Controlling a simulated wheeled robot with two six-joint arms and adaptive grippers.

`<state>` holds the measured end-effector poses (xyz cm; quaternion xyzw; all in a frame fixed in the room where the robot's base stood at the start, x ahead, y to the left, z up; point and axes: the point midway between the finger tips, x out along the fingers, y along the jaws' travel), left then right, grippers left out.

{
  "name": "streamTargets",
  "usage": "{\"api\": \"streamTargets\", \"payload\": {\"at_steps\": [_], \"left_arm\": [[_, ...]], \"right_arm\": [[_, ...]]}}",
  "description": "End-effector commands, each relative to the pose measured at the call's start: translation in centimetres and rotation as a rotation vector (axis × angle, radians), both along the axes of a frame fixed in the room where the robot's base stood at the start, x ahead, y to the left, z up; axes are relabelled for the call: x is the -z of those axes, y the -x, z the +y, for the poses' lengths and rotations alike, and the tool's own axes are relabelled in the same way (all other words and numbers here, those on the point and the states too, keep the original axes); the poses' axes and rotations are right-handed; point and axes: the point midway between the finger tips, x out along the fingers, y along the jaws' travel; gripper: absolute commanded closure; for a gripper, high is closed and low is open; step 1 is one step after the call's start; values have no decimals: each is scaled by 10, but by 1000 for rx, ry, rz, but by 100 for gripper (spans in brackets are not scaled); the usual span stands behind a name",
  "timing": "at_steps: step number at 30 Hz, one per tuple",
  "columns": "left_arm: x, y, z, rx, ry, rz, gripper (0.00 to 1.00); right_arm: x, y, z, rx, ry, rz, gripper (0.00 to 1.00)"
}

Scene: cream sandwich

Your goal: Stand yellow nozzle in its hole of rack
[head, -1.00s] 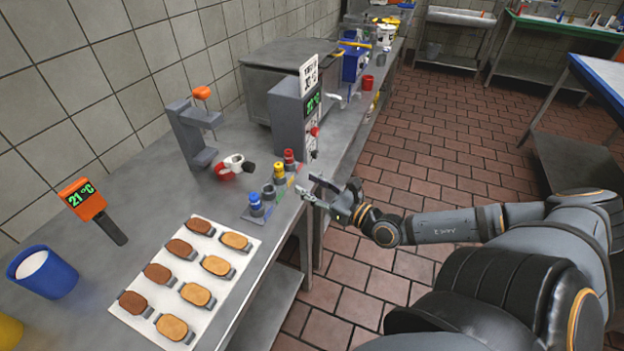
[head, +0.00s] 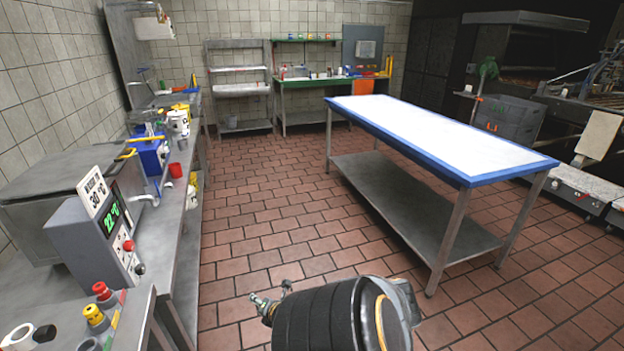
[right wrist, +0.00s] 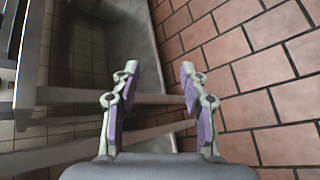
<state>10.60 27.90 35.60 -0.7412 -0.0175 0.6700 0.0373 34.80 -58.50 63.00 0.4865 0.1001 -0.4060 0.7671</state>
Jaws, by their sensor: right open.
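The yellow nozzle (head: 95,316) stands upright at the lower left of the head view, on the metal counter. It appears seated in the rack (head: 118,317), between the red nozzle (head: 103,290) and a grey piece near the bottom edge. Only part of the rack shows. My right gripper (right wrist: 160,68) is open and empty in the right wrist view, with purple pads apart and floor and a counter frame beyond. In the head view my right arm is low, over the floor right of the counter, away from the nozzles. My left gripper is not in view.
A grey machine with a display (head: 85,235) stands on the counter behind the nozzles. A white roll (head: 18,338) lies left of them. A blue-edged table (head: 440,135) stands to the right. Tiled floor (head: 270,225) between counter and table is clear.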

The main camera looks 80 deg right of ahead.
Motion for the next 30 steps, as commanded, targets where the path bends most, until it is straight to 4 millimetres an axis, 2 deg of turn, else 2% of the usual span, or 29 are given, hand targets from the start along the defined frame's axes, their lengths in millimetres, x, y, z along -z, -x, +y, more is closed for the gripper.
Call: {"api": "streamTargets", "payload": {"at_steps": [1,3,5,6,8,9,11,12,15,18,19,22,30], "left_arm": [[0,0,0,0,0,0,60],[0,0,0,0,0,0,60],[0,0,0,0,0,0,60],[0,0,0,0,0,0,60],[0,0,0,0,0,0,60],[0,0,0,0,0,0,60],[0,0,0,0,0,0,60],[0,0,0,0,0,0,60],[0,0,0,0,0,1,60],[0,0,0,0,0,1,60],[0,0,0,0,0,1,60],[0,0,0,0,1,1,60],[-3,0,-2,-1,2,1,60]], "right_arm": [[39,29,5,128,-122,8,56],[88,68,22,302,-287,14,56],[128,99,46,449,-425,14,56],[152,119,66,547,-512,15,56],[185,147,102,691,-637,14,56],[204,164,129,784,-714,15,56],[228,186,169,915,-817,15,56],[240,198,195,996,-878,15,56],[261,221,252,1161,-989,17,56],[271,235,288,1265,-1053,19,56],[272,237,295,1284,-1064,19,56],[275,242,307,1318,-1083,20,56],[271,242,307,1320,-1083,19,56]]}}
